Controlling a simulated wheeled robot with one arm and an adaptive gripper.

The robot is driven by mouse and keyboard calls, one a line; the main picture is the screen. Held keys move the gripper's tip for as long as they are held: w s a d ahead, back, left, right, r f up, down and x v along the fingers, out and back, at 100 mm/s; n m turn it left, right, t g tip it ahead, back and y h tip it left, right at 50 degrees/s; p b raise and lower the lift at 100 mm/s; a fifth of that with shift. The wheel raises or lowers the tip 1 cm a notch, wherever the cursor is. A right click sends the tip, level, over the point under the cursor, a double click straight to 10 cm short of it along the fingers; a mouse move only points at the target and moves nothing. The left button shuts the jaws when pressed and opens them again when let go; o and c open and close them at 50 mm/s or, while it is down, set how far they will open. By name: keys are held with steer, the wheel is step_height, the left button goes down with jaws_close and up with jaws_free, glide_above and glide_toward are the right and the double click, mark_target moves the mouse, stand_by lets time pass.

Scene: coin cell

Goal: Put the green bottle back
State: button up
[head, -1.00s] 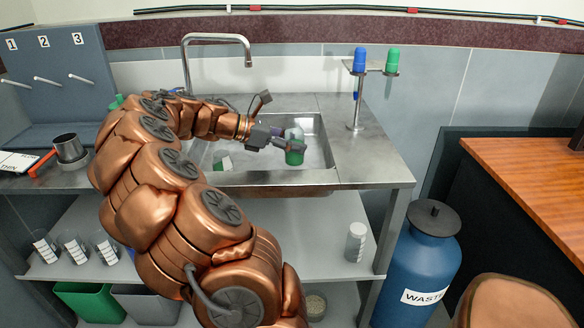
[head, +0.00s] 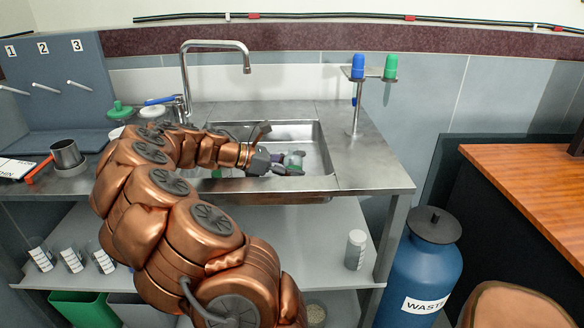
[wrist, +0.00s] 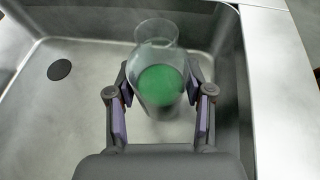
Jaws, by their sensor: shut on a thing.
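My gripper (head: 278,164) is low over the sink (head: 322,165) at its right part. It is shut on a clear vessel with green in it (wrist: 158,80). In the wrist view the two pads (wrist: 160,112) press its sides. The vessel (head: 296,158) shows only partly in the head view, beyond the fingers, and I cannot tell how far it tilts or whether it touches the basin. A round green lid or bottle top (head: 120,110) shows behind my arm on the left counter; its body is mostly hidden.
A tall steel faucet (head: 215,43) rises behind the sink. A stand (head: 355,118) with a blue cap (head: 357,67) and a green cap (head: 391,67) is at the right. A metal cup (head: 67,154) stands left. A blue waste can (head: 425,265) stands right. A dark drain (wrist: 60,69) marks the basin floor.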

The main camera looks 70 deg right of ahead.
steer(key=o, duration=1.3)
steer(key=p+v, duration=0.1)
steer(key=v, duration=1.1)
steer(key=shift+r, duration=0.2)
